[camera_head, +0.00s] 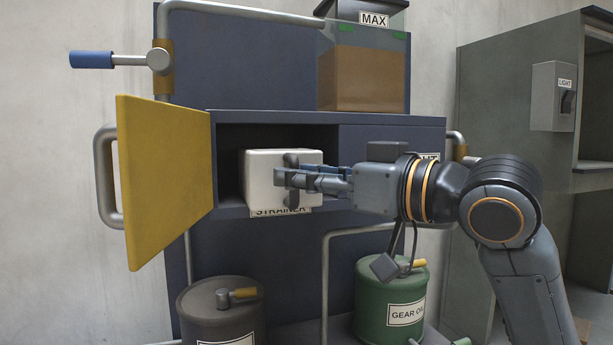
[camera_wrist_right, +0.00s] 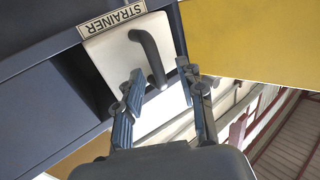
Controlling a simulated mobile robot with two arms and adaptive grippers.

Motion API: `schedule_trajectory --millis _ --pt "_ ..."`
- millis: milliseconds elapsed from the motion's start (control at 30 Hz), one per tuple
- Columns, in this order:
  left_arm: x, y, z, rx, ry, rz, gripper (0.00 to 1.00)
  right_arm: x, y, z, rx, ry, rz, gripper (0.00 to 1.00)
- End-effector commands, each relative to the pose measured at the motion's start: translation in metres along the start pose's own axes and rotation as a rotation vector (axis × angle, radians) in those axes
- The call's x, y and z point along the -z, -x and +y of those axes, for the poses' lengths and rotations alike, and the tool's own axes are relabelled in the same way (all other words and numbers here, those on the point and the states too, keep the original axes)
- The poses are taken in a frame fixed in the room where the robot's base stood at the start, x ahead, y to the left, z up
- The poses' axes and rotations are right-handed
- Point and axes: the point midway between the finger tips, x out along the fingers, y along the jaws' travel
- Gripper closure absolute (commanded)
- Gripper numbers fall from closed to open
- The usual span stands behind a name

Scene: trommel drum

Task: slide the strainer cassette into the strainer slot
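The strainer cassette (camera_head: 258,192) is a white box with a dark bar handle (camera_head: 291,200) on its front. It sits in the dark open strainer slot (camera_head: 229,150), its front sticking out past the opening. My right gripper (camera_head: 284,178) reaches in from the right to the handle. In the right wrist view, the handle (camera_wrist_right: 148,52) shows between the two fingers of the right gripper (camera_wrist_right: 160,72). The fingers are spread, with gaps beside the handle. The cassette face (camera_wrist_right: 112,62) shows behind them, by the STRAINER label (camera_wrist_right: 113,18). My left gripper is not in view.
A yellow door (camera_head: 165,180) stands swung open left of the slot. A dark drum (camera_head: 222,310) and a green gear oil drum (camera_head: 390,295) stand below. A pipe handle (camera_head: 105,180) is at the left. A grey cabinet (camera_head: 515,110) stands at the right.

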Motion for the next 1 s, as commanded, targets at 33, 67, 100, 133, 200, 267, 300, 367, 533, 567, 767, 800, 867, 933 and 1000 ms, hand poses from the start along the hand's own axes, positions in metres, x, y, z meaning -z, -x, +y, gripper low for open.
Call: schedule_trajectory --millis 33,67,100,133,200,267,300,367,533,567,767,800,867,933,1000 --pt "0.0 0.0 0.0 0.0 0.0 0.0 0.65 0.0 0.0 0.0 0.0 0.0 -0.001 0.61" --pt "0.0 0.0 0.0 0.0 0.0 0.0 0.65 0.0 0.0 0.0 0.0 0.0 -0.001 0.61" --pt "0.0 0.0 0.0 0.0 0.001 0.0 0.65 -0.002 -0.001 0.0 0.0 -0.002 -0.005 0.61" --pt "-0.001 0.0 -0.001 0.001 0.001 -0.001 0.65 -0.002 0.0 0.0 0.0 -0.002 -0.005 0.61" --pt "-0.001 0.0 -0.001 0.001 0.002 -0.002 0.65 -0.002 0.002 0.0 0.0 -0.002 -0.004 0.61" --pt "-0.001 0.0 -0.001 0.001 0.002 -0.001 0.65 -0.001 0.007 0.001 -0.001 -0.001 -0.002 0.61" --pt "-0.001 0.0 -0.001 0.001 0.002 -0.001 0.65 -0.001 0.011 0.001 -0.002 -0.001 -0.001 0.61" --pt "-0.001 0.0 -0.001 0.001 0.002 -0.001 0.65 -0.001 0.021 0.001 -0.002 0.0 -0.001 0.61" --pt "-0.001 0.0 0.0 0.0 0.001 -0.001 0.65 -0.001 0.058 0.001 -0.004 0.002 0.0 0.61" --pt "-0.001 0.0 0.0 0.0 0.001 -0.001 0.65 -0.001 0.065 0.002 -0.005 0.001 -0.001 0.61" --pt "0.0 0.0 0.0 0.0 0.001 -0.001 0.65 -0.001 0.101 0.001 -0.004 0.002 -0.001 0.61" --pt "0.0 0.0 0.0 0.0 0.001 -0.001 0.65 -0.001 0.106 0.001 -0.003 0.001 -0.001 0.61" --pt "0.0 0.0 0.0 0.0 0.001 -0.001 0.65 -0.001 0.112 0.001 -0.002 0.0 -0.001 0.61" --pt "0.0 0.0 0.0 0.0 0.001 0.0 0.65 -0.001 0.117 0.001 -0.002 0.0 -0.001 0.61" --pt "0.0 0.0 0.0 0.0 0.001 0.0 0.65 -0.001 0.12 0.0 -0.001 0.0 -0.001 0.61"
